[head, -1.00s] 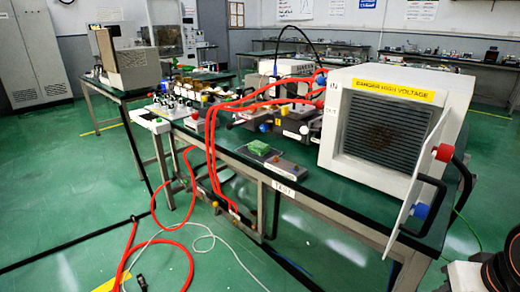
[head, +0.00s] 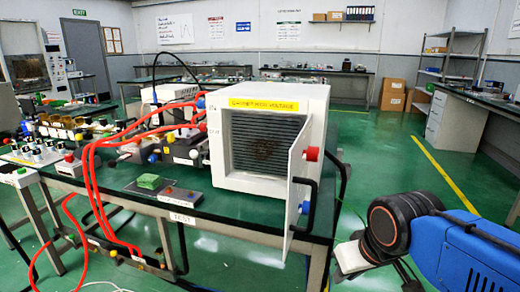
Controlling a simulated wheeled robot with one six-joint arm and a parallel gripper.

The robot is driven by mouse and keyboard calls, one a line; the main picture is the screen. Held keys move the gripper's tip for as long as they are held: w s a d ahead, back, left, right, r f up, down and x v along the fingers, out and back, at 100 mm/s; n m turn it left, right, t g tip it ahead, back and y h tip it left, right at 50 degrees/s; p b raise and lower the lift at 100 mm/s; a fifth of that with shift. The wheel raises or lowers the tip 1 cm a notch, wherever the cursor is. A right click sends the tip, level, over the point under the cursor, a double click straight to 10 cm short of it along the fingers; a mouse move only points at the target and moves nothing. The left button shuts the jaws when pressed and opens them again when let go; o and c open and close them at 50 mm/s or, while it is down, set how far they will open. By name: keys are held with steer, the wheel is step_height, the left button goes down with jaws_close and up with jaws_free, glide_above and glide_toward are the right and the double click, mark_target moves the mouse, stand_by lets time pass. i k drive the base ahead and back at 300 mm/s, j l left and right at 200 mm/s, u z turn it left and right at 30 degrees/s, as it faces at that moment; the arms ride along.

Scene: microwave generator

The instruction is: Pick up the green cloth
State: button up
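The green cloth (head: 148,181) is a small folded square. It lies on a flat grey plate (head: 181,196) on the green bench top, left of the microwave generator box. Part of my arm, blue with a black joint, shows at the lower right, well apart from the cloth. My gripper's fingers do not show in this view.
The white generator box (head: 318,118) stands on the bench (head: 235,220) with its door (head: 300,180) swung open toward me. Green floor (head: 400,180) is clear to the right.

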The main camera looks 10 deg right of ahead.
mark_target(151, 182)
steer(key=l+u, duration=0.2)
steer(key=u, duration=0.15)
steer(key=k+l+u, duration=0.15)
steer(key=u, duration=0.15)
steer(key=i+l+u, duration=0.1)
steer(key=u, duration=0.4)
steer(key=i+u, duration=0.2)
steer(key=i, duration=0.7)
